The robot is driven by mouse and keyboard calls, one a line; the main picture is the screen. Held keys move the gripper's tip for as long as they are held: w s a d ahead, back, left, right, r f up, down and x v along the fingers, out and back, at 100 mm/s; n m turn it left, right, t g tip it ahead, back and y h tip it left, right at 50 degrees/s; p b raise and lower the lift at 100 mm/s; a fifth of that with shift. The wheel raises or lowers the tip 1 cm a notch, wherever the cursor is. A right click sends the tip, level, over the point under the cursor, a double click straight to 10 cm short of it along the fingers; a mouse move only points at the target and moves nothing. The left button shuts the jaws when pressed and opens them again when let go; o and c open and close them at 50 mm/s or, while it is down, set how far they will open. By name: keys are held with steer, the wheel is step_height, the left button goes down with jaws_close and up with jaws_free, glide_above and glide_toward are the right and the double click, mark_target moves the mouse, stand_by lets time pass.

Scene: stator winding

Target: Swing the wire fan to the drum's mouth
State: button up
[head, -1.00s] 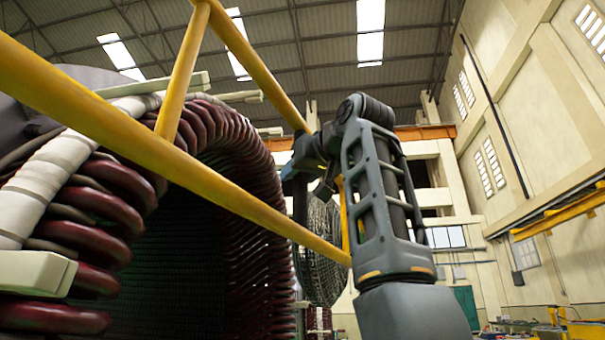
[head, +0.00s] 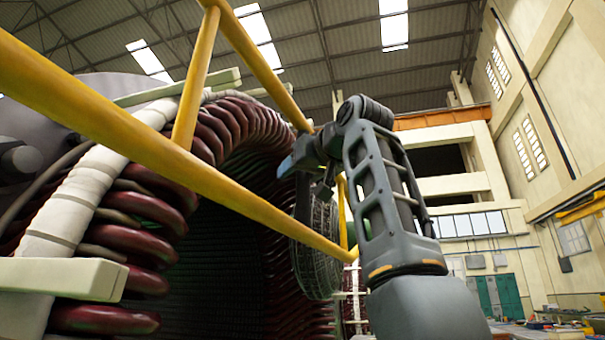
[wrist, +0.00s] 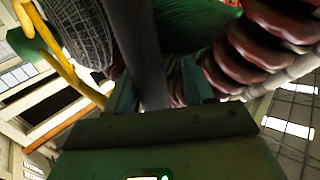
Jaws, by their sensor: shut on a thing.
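The wire fan (head: 318,245), a round grey mesh disc, hangs beside the right edge of the drum's mouth in the head view, partly behind a yellow bar. It also shows at upper left in the wrist view (wrist: 78,30). The drum (head: 235,150) has dark red coils ringing a wide, dark mouth. My gripper (head: 303,178) is above the fan, its jaws partly hidden. In the wrist view my gripper (wrist: 150,98) is shut on a dark bar (wrist: 142,45). The bar's join to the fan is not clear.
Yellow bars (head: 150,135) cross in front of the drum and close to my arm. Pale blocks (head: 65,278) and white-wrapped coil ends (head: 70,215) stick out at the drum's left. A cluttered floor area (head: 545,325) lies far right; the hall between is open.

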steer(key=shift+o, duration=0.8)
steer(key=shift+a, duration=0.3)
steer(key=shift+o, duration=0.3)
steer(key=shift+d, duration=0.1)
steer(key=shift+d, duration=0.1)
steer(key=shift+d, duration=0.1)
steer(key=b+v, duration=0.3)
steer(key=v, duration=0.4)
steer(key=shift+s, duration=0.3)
steer(key=shift+d, duration=0.15)
